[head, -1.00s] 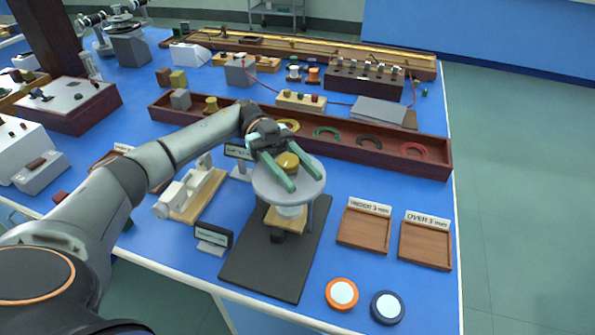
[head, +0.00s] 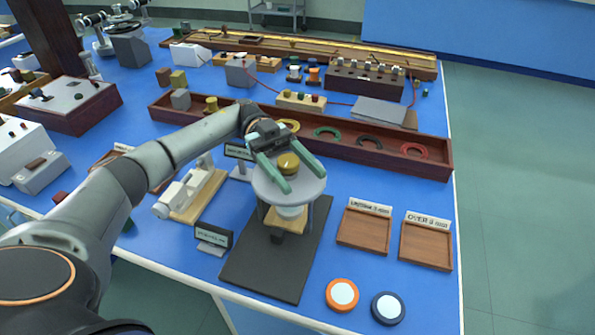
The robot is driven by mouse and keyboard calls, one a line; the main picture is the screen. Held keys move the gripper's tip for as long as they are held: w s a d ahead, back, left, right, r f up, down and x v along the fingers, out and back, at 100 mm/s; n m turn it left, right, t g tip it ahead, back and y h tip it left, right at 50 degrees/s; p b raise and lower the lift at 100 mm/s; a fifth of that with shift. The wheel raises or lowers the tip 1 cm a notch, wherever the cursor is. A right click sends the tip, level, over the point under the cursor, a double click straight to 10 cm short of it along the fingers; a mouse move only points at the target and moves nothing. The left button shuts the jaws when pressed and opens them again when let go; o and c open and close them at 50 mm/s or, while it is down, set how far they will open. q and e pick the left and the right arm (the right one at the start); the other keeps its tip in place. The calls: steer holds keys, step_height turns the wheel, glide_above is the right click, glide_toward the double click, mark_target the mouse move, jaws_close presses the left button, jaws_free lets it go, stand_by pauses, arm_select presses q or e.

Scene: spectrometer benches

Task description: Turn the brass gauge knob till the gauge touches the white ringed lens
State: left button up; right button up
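The gauge is a round grey plate (head: 268,192) on legs, with a brass knob (head: 288,163) on top, standing on a dark mat (head: 262,270). Below the plate, a white round piece (head: 291,211), seemingly the white ringed lens, rests on a wooden block (head: 283,223). The plate hides much of it, and I cannot tell whether the gauge touches it. My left gripper (head: 303,181) is over the plate with its green fingers apart, one on each side of the knob. I see a gap beside the knob. My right gripper is not in view.
An orange-ringed lens (head: 342,295) and a blue-ringed lens (head: 388,308) lie at the front right. Two wooden trays, one left (head: 363,232) and one right (head: 426,245), carry labels. A small sign (head: 213,238) stands left of the mat. A long wooden box (head: 345,150) lies behind.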

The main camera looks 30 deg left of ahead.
arm_select(q)
steer(key=shift+o, duration=0.5)
steer(key=shift+r, duration=0.25)
step_height(320, 180, up, 3)
steer(key=shift+f+p, duration=0.1)
steer(key=shift+p, duration=0.2)
steer(key=s+d+r+p, duration=0.1)
steer(key=s+d+r, duration=0.6)
steer(key=s, duration=0.5)
step_height(320, 180, up, 3)
steer(key=shift+s+f+p, duration=0.1)
steer(key=shift+s+p, duration=0.05)
steer(key=shift+p, duration=0.25)
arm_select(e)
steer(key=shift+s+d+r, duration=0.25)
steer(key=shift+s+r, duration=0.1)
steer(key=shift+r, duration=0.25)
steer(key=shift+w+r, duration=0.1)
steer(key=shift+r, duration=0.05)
